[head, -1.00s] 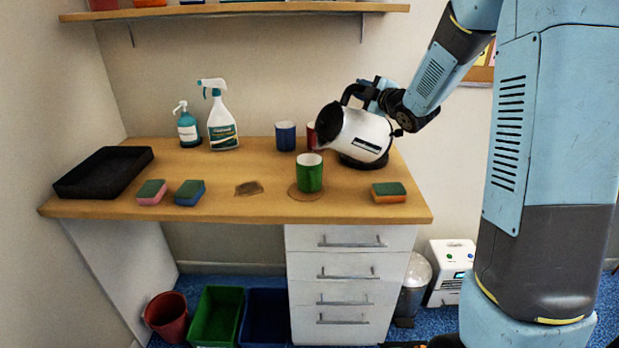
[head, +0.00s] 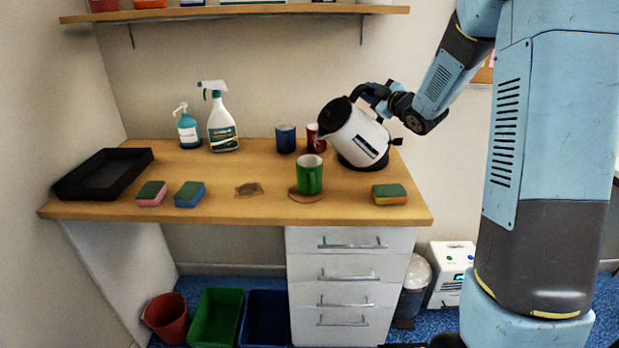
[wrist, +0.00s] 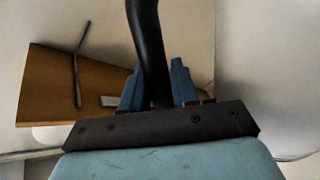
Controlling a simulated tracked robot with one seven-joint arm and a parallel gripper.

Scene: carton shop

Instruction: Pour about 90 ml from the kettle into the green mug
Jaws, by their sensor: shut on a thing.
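The white kettle (head: 356,136) with a black lid and black handle is tilted to the left above the desk. Its spout side is above and slightly right of the green mug (head: 309,176). The mug stands upright on a round brown coaster (head: 304,196). I cannot see any stream or the level inside the mug. My gripper (head: 372,93) is shut on the kettle's handle, at the upper right of the kettle. In the wrist view, the black handle (wrist: 149,55) passes between my two blue fingers. A dark round base (head: 361,161) shows under the kettle.
A blue mug (head: 285,138) and a red mug (head: 316,139) stand behind the green mug. Sponges, including one at right (head: 389,194), lie near the front edge.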

